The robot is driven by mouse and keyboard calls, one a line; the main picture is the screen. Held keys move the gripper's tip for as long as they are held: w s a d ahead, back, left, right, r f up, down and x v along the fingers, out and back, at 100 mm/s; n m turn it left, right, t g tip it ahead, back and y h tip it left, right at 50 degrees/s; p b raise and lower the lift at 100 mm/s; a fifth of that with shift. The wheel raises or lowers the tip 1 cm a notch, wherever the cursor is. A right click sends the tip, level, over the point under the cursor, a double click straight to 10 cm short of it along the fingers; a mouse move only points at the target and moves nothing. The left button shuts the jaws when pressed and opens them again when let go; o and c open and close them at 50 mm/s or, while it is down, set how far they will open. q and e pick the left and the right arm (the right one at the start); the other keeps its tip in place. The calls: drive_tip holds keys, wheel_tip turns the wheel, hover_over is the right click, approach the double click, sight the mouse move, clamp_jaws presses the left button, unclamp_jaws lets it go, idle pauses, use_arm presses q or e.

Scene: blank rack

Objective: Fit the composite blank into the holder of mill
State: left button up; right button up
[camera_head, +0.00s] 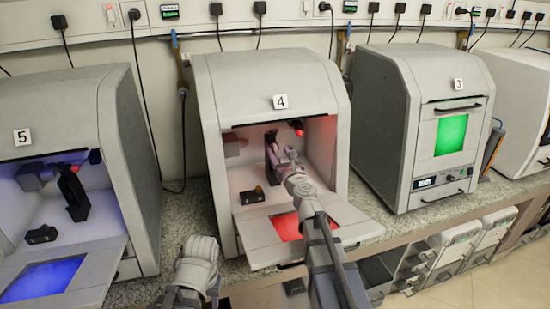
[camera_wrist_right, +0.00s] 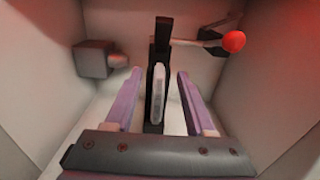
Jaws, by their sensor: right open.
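Mill 4 (camera_head: 265,80) stands open in the middle of the head view, lit red inside. Its black holder (camera_head: 270,146) is upright at the back of the chamber. My right gripper (camera_head: 278,156) reaches into the chamber at the holder. In the right wrist view, the pale, narrow composite blank (camera_wrist_right: 158,92) stands upright against the black holder (camera_wrist_right: 162,38), between the purple fingers. The fingers are open, with a gap on both sides of the blank. Whether the blank is fully seated is not clear. Part of my left arm shows low in the head view; its fingers do not show.
A red ball-ended lever (camera_wrist_right: 233,41) and a grey block (camera_wrist_right: 92,58) flank the holder. A small dark block (camera_head: 253,193) sits on the chamber floor. The lowered door (camera_head: 262,236) lies below my right arm. Mill 5 (camera_head: 60,100) is open; mill 3 (camera_head: 400,80) is closed, lit green.

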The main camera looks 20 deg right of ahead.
sight(276, 148)
drive_tip(key=w, duration=0.5)
drive_tip(key=shift+w+a, duration=0.1)
clamp_jaws()
idle(0.3)
idle(1.0)
